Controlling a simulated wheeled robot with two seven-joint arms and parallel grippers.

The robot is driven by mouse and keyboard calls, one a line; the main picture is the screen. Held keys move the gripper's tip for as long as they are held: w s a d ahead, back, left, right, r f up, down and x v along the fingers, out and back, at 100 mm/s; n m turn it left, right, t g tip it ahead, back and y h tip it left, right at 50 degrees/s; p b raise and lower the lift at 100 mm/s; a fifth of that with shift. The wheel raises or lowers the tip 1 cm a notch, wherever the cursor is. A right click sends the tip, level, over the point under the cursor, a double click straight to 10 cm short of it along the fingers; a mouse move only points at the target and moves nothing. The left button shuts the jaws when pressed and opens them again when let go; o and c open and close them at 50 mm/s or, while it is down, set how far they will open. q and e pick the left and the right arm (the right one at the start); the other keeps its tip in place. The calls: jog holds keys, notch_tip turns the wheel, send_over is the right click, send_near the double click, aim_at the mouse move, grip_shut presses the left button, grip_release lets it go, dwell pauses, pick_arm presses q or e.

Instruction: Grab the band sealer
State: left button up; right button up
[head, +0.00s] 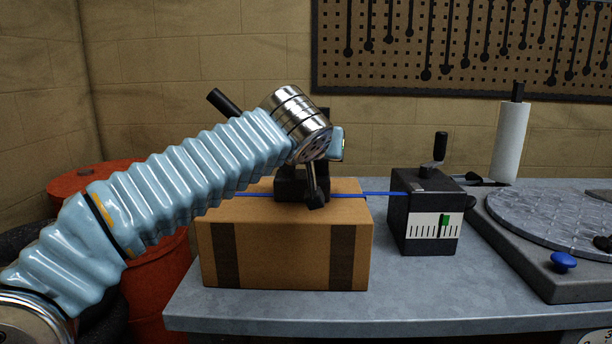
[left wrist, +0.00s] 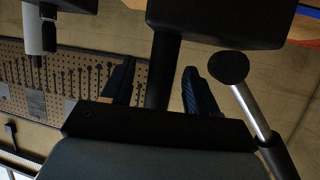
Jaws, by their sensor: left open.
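The band sealer (head: 290,188), a dark tool, sits on top of the cardboard box (head: 285,245), on the blue band. My left wrist covers much of it in the head view. In the left wrist view a dark upright post of the sealer (left wrist: 165,70) stands between the two fingers of my left gripper (left wrist: 158,85), joined to a dark block. A round knob on a silver rod (left wrist: 240,92) is just right of the fingers. The gripper is open around the post, and contact is not clear. In the head view its fingers are hidden. My right gripper is out of view.
A dark tensioner-like box (head: 430,212) with a crank stands right of the cardboard box, joined by the blue band (head: 385,193). A round plate (head: 555,222) and paper roll (head: 511,140) are farther right. A red drum (head: 160,295) stands left. The bench front (head: 420,300) is clear.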

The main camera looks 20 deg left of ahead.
pick_arm(q)
jog(key=shift+x, duration=1.45)
jog(key=shift+f, duration=0.1)
grip_shut()
